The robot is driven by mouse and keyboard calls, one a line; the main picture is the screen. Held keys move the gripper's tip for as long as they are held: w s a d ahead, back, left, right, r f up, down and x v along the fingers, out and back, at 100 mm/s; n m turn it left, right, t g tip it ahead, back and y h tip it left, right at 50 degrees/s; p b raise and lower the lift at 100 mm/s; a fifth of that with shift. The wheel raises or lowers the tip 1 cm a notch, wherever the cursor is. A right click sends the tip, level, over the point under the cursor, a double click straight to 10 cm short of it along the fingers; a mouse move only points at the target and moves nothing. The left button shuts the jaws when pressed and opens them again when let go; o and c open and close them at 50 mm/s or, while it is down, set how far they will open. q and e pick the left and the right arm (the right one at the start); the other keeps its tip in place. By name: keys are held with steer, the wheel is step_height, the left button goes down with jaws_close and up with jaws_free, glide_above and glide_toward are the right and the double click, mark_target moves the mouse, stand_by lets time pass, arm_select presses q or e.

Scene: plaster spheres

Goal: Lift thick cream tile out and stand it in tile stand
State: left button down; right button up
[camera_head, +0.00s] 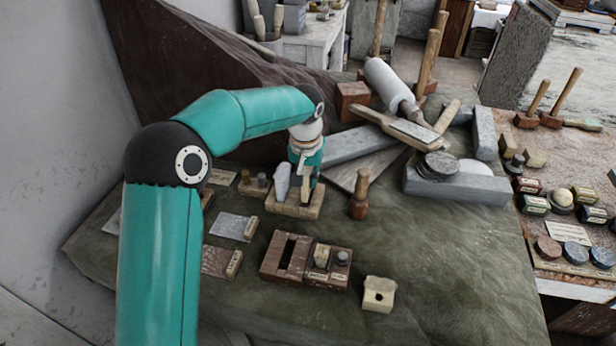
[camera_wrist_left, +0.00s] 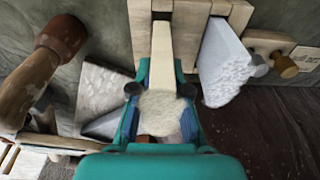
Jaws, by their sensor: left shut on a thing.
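My left gripper (camera_head: 306,168) points down over a pale wooden rack (camera_head: 290,210) in the head view. It is shut on the thick cream tile (camera_head: 305,192), which stands upright at the rack's right part. I cannot tell whether the tile's lower edge is still inside the rack. In the left wrist view, the gripper (camera_wrist_left: 160,92) has a finger on each side of the cream tile (camera_wrist_left: 160,108). A whitish piece (camera_head: 282,182) stands in the rack beside it. A dark brown block with a long open slot (camera_head: 268,262), seemingly the tile stand, lies nearer the front. My right gripper is out of view.
A small cream block with a hole (camera_head: 378,294) stands at the front. A wooden-handled tool (camera_head: 360,195) stands right of the rack. Grey stone slabs (camera_head: 458,186) and a roller (camera_head: 390,84) lie behind. The green cloth at the front right is clear.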

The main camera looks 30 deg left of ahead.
arm_select(q)
steer(key=shift+f+b, duration=1.3)
steer(key=shift+f, duration=0.45)
steer(key=c, duration=1.1)
jaws_free()
steer(key=shift+o, duration=0.2)
steer(key=shift+r, duration=0.15)
steer(key=shift+r+p, duration=1.65)
steer(key=shift+r, duration=0.3)
